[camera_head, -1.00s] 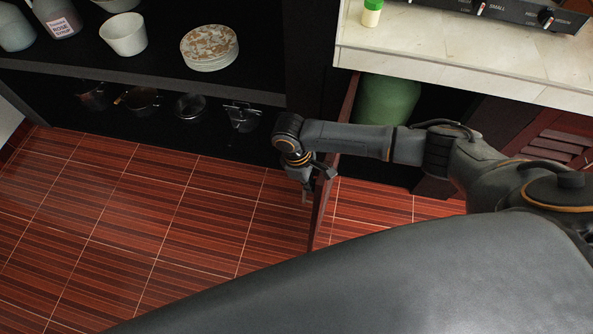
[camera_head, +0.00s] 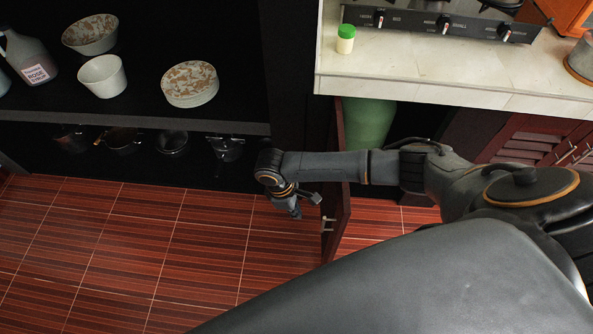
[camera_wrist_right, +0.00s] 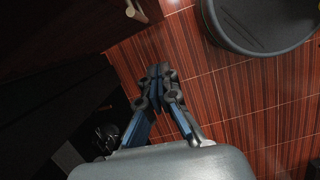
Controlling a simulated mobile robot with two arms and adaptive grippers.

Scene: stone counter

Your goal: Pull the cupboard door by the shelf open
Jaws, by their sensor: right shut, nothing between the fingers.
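The cupboard door (camera_head: 340,215) is dark red-brown wood and stands swung out from the counter, seen almost edge-on in the head view. Its pale handle (camera_head: 327,224) is on the left face, near the outer edge. The handle also shows at the top left of the wrist view (camera_wrist_right: 137,10). My right gripper (camera_head: 294,208) is left of the door, apart from the handle. In the wrist view its fingers (camera_wrist_right: 157,75) are together and empty above the floor. My right forearm passes over the door's top. My left gripper is not in view.
The dark shelf (camera_head: 180,120) at left holds bowls, a stack of plates and a bottle, with pots below. A green cylinder (camera_head: 368,122) stands in the open cupboard under the pale counter (camera_head: 440,70). The red tiled floor (camera_head: 130,240) is clear at left.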

